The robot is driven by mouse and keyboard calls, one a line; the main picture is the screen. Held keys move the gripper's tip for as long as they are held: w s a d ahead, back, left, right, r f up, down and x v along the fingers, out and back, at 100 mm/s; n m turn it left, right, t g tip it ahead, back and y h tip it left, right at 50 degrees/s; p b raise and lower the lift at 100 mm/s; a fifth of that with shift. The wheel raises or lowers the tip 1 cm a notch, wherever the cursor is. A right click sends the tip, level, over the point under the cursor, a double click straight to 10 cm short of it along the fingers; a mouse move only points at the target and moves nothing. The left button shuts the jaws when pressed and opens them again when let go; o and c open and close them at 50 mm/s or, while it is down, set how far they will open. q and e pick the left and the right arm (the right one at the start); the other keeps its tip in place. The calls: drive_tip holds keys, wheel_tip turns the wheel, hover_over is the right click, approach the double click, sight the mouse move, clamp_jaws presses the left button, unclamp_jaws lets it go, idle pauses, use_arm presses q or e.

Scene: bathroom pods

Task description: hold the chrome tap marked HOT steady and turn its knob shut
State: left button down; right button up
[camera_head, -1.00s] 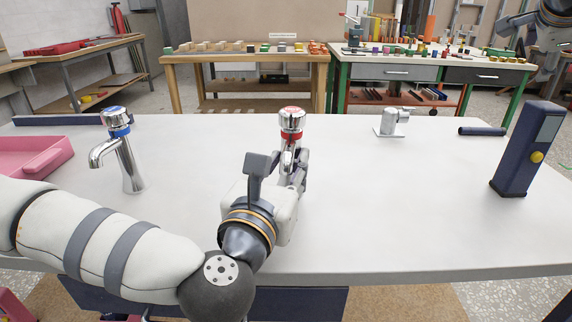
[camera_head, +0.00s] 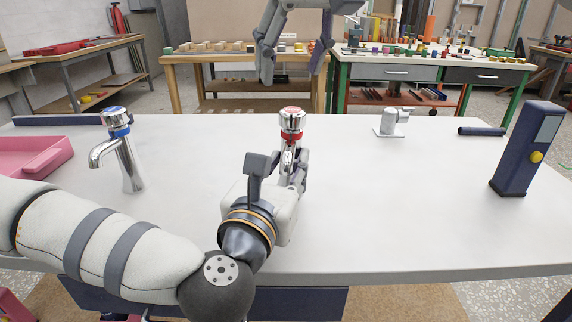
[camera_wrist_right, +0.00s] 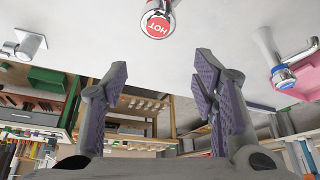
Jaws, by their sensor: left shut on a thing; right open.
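The chrome tap with the red band (camera_head: 291,124) stands upright near the middle of the white counter. Its knob top is red and reads HOT in the right wrist view (camera_wrist_right: 158,25). My left gripper (camera_head: 294,172) is shut on the tap's body below the red band; its fingers hide part of the body. My right gripper (camera_head: 292,62) is open and empty, above and beyond the tap, clear of the knob. Its spread fingers also show in the right wrist view (camera_wrist_right: 162,92), with the knob beyond them at the top of the picture.
A blue-banded chrome tap (camera_head: 122,145) stands at the left, beside a pink tray (camera_head: 30,158). A small chrome fitting (camera_head: 392,122), a dark cylinder (camera_head: 482,131) and a dark blue upright device (camera_head: 524,150) are at the right. The counter (camera_head: 410,210) between is clear.

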sight(294, 111)
wheel_tip(294, 111, down, 8)
drive_tip(key=shift+f, duration=0.25)
drive_tip(key=c, duration=0.9)
